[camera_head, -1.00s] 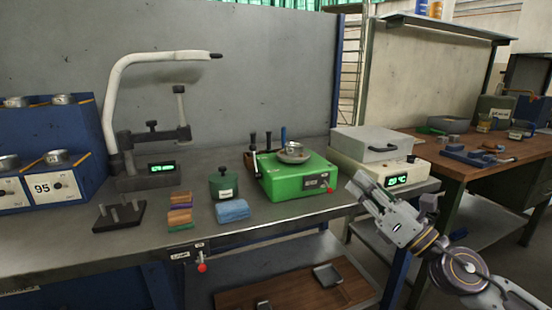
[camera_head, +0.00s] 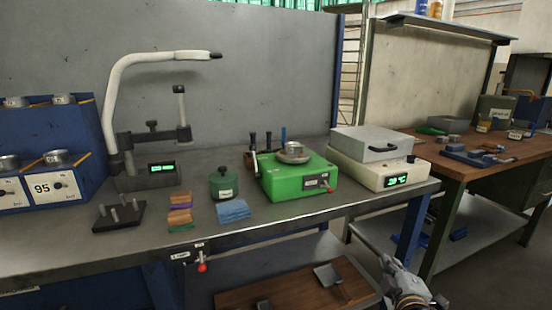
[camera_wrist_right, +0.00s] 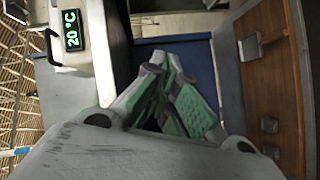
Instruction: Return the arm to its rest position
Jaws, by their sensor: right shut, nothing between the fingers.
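My right gripper (camera_head: 392,266) is low at the bottom right of the head view, in front of the bench and below its top. Most of its arm is out of the frame. In the right wrist view its green-padded fingers (camera_wrist_right: 172,98) are close together with nothing between them. My left gripper is not in view.
The grey bench (camera_head: 290,212) holds a green device (camera_head: 300,180) and a white furnace box with a green display (camera_head: 385,176). A brown board (camera_head: 300,285) lies on the lower shelf beside the gripper. A wooden table (camera_head: 470,170) stands at right.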

